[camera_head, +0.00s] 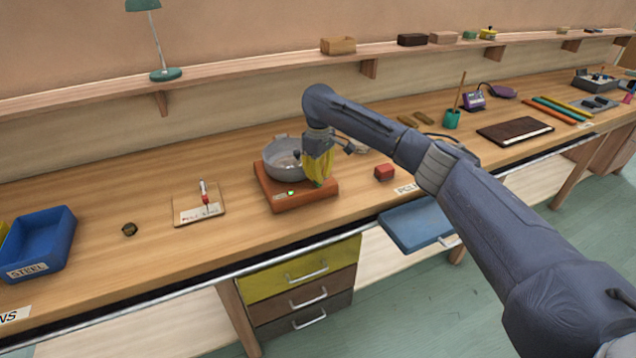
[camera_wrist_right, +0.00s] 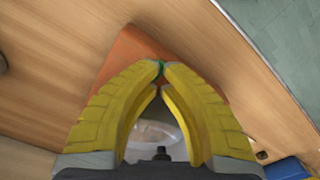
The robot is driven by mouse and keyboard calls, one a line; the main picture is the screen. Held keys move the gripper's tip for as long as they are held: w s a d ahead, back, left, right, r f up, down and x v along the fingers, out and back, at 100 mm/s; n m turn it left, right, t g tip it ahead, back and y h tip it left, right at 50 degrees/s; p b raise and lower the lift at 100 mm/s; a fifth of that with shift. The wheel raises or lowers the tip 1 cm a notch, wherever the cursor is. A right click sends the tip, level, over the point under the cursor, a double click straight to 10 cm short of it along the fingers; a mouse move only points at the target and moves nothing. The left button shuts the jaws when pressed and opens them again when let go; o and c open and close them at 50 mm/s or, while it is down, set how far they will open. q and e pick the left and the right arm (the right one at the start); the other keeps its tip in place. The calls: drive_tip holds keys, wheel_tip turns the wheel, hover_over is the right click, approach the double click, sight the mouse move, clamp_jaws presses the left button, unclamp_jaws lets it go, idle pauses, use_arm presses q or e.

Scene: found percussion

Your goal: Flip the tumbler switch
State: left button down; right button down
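A small board (camera_head: 186,214) with a label lies on the bench left of centre. A small white and red upright part (camera_head: 205,193) stands on it and looks like the tumbler switch. My right gripper (camera_head: 317,184) has yellow fingers pointing down over the front right of an orange-red hot plate (camera_head: 290,205). In the right wrist view the fingertips (camera_wrist_right: 161,67) come together above the orange plate (camera_wrist_right: 128,52). A bit of green shows at the tips; I cannot tell whether it is gripped. My left gripper is not in view.
A metal pan (camera_head: 283,160) sits on the hot plate beside the right gripper. A red block (camera_head: 384,172) lies right of the plate. A blue tray (camera_head: 40,243) and a small dark round piece (camera_head: 129,229) are at left. An open blue drawer (camera_head: 418,226) juts out below the edge.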

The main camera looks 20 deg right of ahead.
drive_tip(key=shift+r, duration=2)
